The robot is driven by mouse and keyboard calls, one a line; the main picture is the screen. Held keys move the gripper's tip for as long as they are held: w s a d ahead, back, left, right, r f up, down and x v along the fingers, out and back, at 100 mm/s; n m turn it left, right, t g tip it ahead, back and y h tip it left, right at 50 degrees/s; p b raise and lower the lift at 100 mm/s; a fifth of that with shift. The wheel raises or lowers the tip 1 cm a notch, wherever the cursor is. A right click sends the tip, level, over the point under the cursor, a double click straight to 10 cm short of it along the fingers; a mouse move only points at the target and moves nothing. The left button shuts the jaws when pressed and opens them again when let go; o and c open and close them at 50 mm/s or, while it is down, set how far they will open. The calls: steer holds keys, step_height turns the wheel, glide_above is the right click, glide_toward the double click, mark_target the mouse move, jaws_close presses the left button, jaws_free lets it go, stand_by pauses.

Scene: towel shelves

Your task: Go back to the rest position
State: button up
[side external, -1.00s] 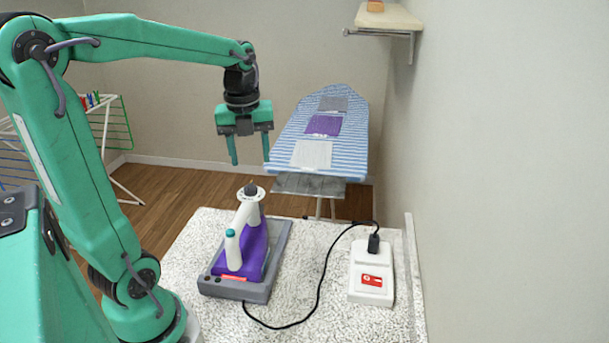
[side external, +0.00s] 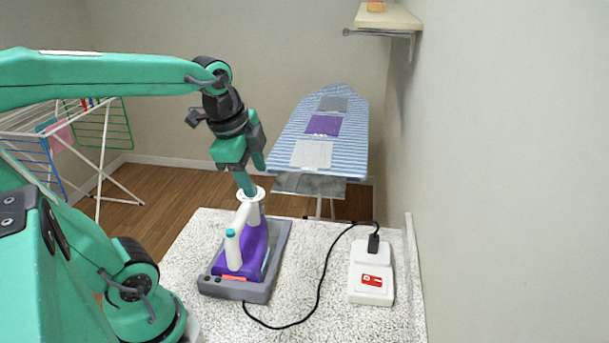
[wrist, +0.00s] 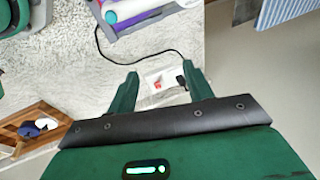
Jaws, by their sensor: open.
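My gripper (side external: 253,176) is open and empty in the side view, with its fingers pointing down just above and behind the top of the iron, one finger overlapping the iron's dial in the picture. I cannot tell whether it touches. In the wrist view my gripper (wrist: 158,85) has its two green fingers well apart, with nothing between them. The white and purple iron (side external: 252,243) rests on its grey base (side external: 258,291) on the speckled counter. Part of it also shows at the top of the wrist view (wrist: 122,9).
The striped ironing board (side external: 285,163) holds folded cloths. A drying rack (side external: 100,150) is at left, a wall shelf (side external: 388,17) at upper right.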

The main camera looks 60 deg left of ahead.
steer(key=s+d+n, duration=0.1)
steer(key=n, duration=0.2)
steer(key=s+d+n+t, duration=0.1)
steer(key=d+n, duration=0.1)
steer(key=n, duration=0.1)
steer(key=s+d+f+n+t, duration=0.1)
steer(key=n, duration=0.2)
steer(key=shift+s+d+f+n+h, duration=0.1)
steer(key=shift+s+d+n+h, duration=0.1)
steer(key=shift+d+n+h, duration=0.15)
